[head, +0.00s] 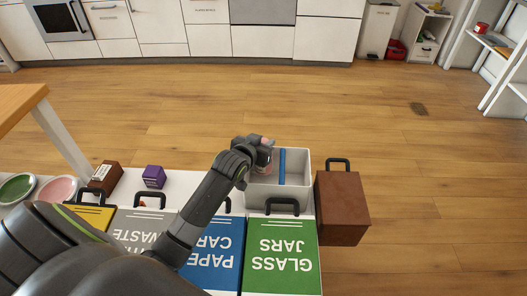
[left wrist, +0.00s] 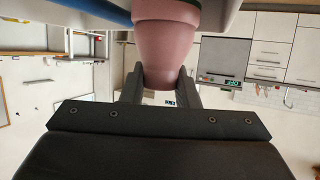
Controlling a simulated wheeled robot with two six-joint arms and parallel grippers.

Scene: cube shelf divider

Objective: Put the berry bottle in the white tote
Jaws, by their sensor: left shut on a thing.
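The white tote (head: 277,202) stands near the right end of the white bench, with a blue divider (head: 282,166) splitting it into a left and a right part. My left gripper (head: 264,153) is over the tote's left part, left of the divider. It is shut on the pink berry bottle (head: 264,167), which is mostly hidden by the gripper in the head view. In the left wrist view the bottle (left wrist: 165,42) sits between the fingers (left wrist: 160,85), and the divider (left wrist: 95,9) shows at the upper left. I cannot tell whether the bottle touches the tote's floor. My right gripper is not in view.
A brown box (head: 341,207) with a black handle stands right beside the tote. Green glass-jars (head: 280,255) and blue paper (head: 216,250) bins stand in front. A small purple box (head: 154,177) and a brown box (head: 106,177) are at the left. Open floor lies beyond.

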